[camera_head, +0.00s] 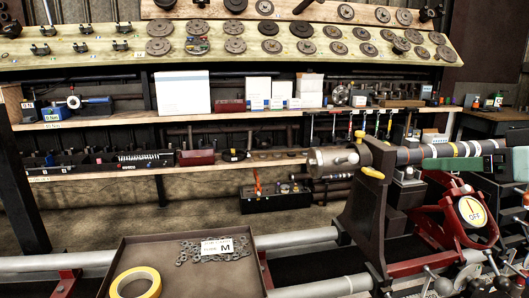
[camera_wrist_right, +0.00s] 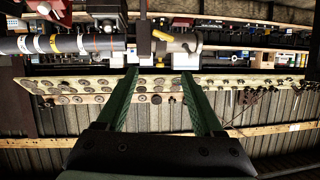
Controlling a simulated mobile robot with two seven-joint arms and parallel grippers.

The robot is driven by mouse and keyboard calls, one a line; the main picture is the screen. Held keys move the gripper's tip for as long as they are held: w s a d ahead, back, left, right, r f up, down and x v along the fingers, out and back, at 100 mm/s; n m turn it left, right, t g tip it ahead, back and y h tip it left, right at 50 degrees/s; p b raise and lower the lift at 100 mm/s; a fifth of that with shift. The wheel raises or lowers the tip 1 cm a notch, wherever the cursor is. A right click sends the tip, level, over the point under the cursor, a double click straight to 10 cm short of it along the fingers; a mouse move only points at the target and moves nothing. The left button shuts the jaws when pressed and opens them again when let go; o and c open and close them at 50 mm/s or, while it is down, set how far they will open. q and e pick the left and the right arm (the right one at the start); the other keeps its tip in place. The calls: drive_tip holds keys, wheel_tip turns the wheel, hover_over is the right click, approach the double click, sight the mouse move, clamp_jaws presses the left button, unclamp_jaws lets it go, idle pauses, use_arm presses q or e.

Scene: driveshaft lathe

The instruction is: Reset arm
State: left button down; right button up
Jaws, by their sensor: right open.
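My right gripper (camera_head: 424,164) comes in from the right edge of the head view, with a green finger just below or in front of the banded driveshaft (camera_head: 411,155). In the right wrist view the two green fingers of the gripper (camera_wrist_right: 159,74) are spread apart with nothing between them. The driveshaft (camera_wrist_right: 85,43) runs across the top of that view beyond the fingertips, with yellow, white and orange bands. I cannot tell how far the fingers are from the shaft. My left gripper and arm are not in view.
The dark lathe support (camera_head: 364,215) and red frame (camera_head: 425,262) stand at the right. A brown tray (camera_head: 205,280) holds a yellow tape roll (camera_head: 122,277) and several metal links (camera_head: 195,253). Behind are shelves (camera_head: 100,173) and a board (camera_head: 110,60) of discs.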

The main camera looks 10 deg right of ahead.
drive_tip(key=w+a+f+g+y, duration=0.2)
drive_tip(key=a+y, duration=0.9)
drive_tip(key=a, duration=0.4)
drive_tip(key=w+d+f+h, duration=0.2)
drive_tip(key=d+f+h, duration=0.15)
drive_tip(key=f, duration=1.15)
drive_tip(key=w+d+f+h, duration=0.2)
drive_tip(key=f+h, duration=0.3)
drive_tip(key=f, duration=1.1)
drive_tip(key=s+f+n+g+h, duration=0.35)
drive_tip(key=s+f+n, duration=0.25)
drive_tip(key=s+f, duration=1.6)
drive_tip(key=w+a+m+t+y, duration=0.1)
drive_tip(key=w+a+m+y, duration=0.2)
drive_tip(key=a, duration=0.7)
use_arm(q)
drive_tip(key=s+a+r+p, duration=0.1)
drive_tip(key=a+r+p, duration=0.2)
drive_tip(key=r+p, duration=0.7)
drive_tip(key=p, duration=0.3)
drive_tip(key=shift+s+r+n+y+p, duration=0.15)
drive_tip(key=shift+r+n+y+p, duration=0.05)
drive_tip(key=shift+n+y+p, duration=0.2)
use_arm(e)
drive_tip(key=s+d+r+m+h, duration=0.1)
drive_tip(key=d+r+m+h, duration=0.1)
drive_tip(key=r, duration=0.8)
drive_tip(key=shift+s+d, duration=0.25)
drive_tip(key=shift+d, duration=0.35)
